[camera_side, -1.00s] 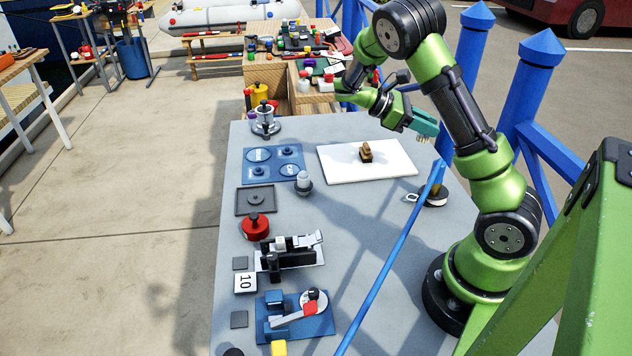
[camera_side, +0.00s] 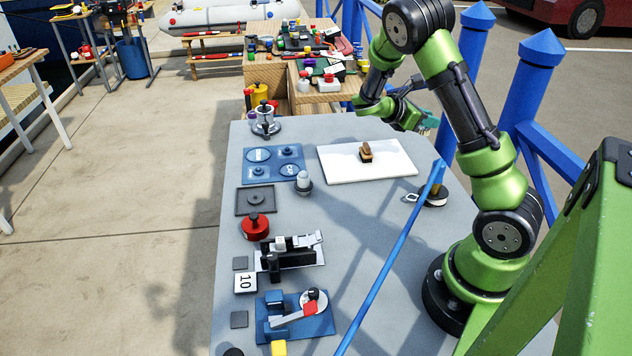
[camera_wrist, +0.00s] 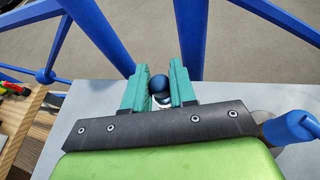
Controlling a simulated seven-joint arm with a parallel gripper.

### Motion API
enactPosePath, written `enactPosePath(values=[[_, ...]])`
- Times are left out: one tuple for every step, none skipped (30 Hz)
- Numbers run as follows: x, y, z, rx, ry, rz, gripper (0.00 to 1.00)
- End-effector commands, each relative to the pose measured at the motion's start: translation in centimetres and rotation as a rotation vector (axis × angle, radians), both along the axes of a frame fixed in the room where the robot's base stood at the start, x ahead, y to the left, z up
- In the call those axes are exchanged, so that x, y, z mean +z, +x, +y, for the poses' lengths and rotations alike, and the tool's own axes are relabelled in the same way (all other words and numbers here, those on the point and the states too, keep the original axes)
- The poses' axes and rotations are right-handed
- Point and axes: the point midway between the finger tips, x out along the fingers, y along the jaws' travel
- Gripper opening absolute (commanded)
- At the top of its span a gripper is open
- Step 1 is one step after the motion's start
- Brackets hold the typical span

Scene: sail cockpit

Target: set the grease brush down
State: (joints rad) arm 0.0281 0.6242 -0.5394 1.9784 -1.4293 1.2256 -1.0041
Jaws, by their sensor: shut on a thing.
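My gripper (camera_side: 430,121) is over the far right part of the grey table, right of the white board, and partly hidden behind my arm in the side view. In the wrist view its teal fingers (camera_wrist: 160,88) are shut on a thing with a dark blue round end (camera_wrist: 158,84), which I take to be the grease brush. A pale part shows just below that end; the rest of it is hidden. The white board (camera_side: 340,167) lies flat on the grey table (camera_side: 350,225). A brown block with a dark base (camera_side: 366,152) stands on the board.
A dark round thing with a white ring (camera_side: 435,195) sits near the table's right side. Left are a blue plate (camera_side: 272,164), a red knob (camera_side: 255,226) and a clamp fixture (camera_side: 290,252). A slanting blue bar (camera_side: 395,250) crosses in front. Bare table shows around the middle.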

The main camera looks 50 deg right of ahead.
Motion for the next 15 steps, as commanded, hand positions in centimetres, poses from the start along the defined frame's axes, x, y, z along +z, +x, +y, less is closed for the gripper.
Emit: enactPosePath(values=[[-1.3, -0.1, -0.1, -0.002, 0.002, 0.007, 0.00], [-2.1, -0.1, 0.0, -0.002, 0.001, 0.007, 0.00], [-2.9, -0.1, 0.0, -0.001, 0.001, 0.005, 0.00], [-3.4, -0.1, 0.0, -0.001, 0.002, 0.005, 0.00], [-3.9, -0.1, -0.1, -0.002, 0.000, 0.004, 0.00], [-4.4, -0.1, -0.1, -0.002, 0.000, 0.004, 0.00], [-4.8, 0.0, -0.1, -0.002, -0.001, 0.002, 0.00], [-5.0, 0.1, -0.2, -0.002, -0.001, 0.002, 0.00], [-5.3, 0.3, -0.4, -0.001, -0.001, 0.000, 0.00], [-5.4, 0.5, -0.7, -0.002, -0.002, -0.002, 0.00], [-5.5, 0.8, -1.1, -0.003, -0.002, -0.002, 0.00], [-5.6, 1.2, -1.8, -0.004, -0.003, -0.003, 0.00], [-5.6, 1.6, -2.4, -0.004, -0.003, -0.004, 0.00], [-5.7, 2.1, -3.0, -0.005, -0.004, -0.005, 0.00], [-5.8, 2.7, -3.9, -0.005, -0.004, -0.005, 0.00]])
